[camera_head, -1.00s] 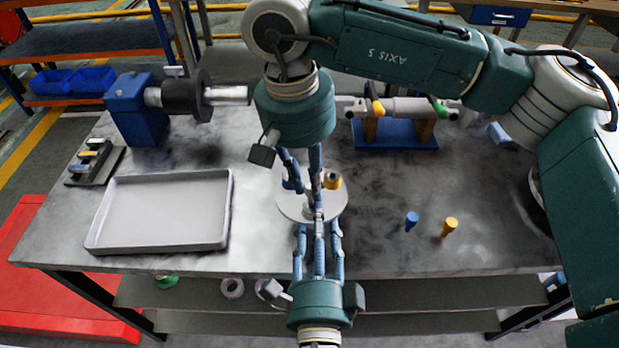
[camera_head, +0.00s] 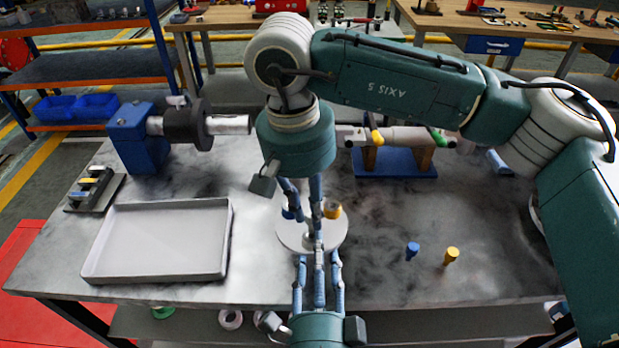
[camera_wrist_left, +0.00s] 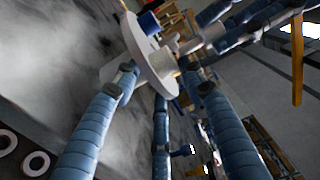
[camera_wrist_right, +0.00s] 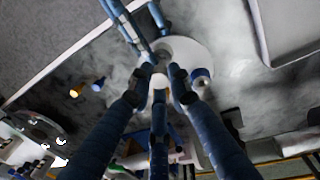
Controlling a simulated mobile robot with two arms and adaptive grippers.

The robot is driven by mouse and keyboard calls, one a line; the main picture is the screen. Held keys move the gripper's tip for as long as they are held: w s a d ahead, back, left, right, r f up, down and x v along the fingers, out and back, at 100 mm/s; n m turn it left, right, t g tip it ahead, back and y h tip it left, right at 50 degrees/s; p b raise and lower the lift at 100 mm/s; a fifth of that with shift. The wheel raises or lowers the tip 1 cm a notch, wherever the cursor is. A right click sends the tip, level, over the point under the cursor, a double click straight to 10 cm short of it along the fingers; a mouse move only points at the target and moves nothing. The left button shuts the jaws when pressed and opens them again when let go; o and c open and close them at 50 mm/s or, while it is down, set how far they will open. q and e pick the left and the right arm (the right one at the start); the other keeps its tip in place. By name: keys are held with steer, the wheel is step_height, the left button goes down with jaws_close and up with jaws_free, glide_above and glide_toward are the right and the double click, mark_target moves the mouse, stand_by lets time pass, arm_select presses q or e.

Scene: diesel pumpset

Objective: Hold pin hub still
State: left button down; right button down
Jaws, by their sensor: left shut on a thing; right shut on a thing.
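The pin hub (camera_head: 338,236) is a pale round disc with a central boss, at the middle of the table near its front. A yellow pin (camera_head: 332,210) and a blue pin (camera_head: 288,212) stand at its far rim. My right gripper (camera_head: 315,228) comes down from above and is shut on the hub's centre. My left gripper (camera_head: 318,262) comes from the front edge and is shut on the hub from the near side. In the left wrist view the disc (camera_wrist_left: 140,50) is tilted, with fingers around its boss. The right wrist view shows the disc (camera_wrist_right: 188,52) beyond the fingertips.
A grey tray (camera_head: 160,238) lies left of the hub. A blue stand with a shaft (camera_head: 140,135) and a small pin rack (camera_head: 95,190) are behind it. Loose blue (camera_head: 412,250) and yellow pins (camera_head: 451,255) stand right. A blue cradle (camera_head: 395,163) is at the back right.

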steer(key=shift+d, duration=0.3)
steer(key=shift+s+r, duration=0.1)
steer(key=shift+r, duration=0.05)
steer(key=shift+s+a+n, duration=0.25)
steer(key=shift+a+n, duration=0.05)
steer(key=shift+a, duration=0.05)
steer(key=shift+w+a, duration=0.1)
steer(key=shift+a, duration=0.05)
steer(key=shift+w, duration=0.15)
stand_by(0.5)
steer(key=shift+f, duration=0.8)
stand_by(0.6)
steer(key=shift+r, duration=0.1)
steer(key=shift+r, duration=0.4)
